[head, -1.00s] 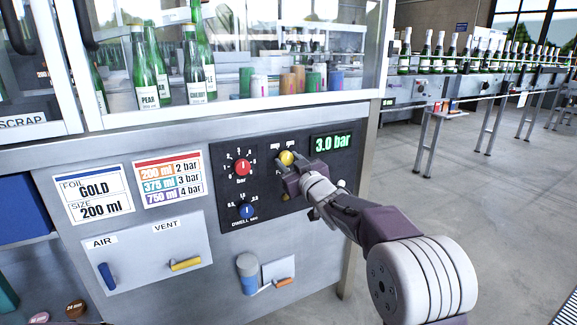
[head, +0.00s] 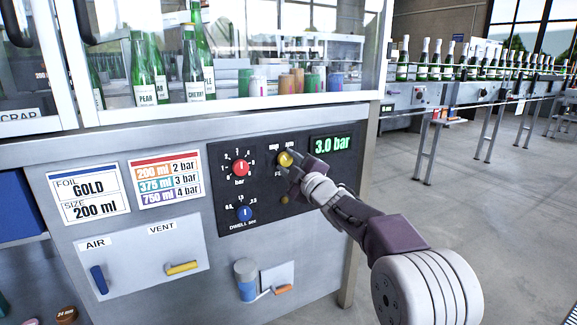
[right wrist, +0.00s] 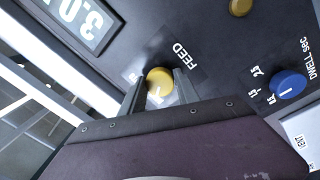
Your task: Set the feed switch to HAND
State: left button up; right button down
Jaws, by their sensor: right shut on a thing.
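The feed switch is a round yellow knob (head: 286,159) on the black control panel, left of the green 3.0 bar display. My right gripper (head: 288,170) is at this knob, and its arm comes in from the lower right. In the right wrist view the yellow knob (right wrist: 159,82) sits between the two fingers, which are shut on it. A pale mark shows on its face, but its exact direction is hard to tell. The FEED label (right wrist: 180,53) is beside it. The small position labels above the knob (head: 282,146) are too small to read. My left gripper is out of view.
A second yellow knob or button (head: 284,199) sits just below my gripper. A red bar knob (head: 240,167) and a blue dwell knob (head: 245,213) are to the left. The display (head: 333,145) is close on the right. AIR and VENT levers (head: 183,268) are lower left.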

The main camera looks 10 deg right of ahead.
jog(key=shift+f+n, duration=0.1)
jog(key=shift+n, duration=0.4)
jog(key=c, duration=0.9)
grip_release()
jog(key=p+v, duration=0.1)
jog(key=v, duration=0.8)
jog(key=shift+p, duration=0.35)
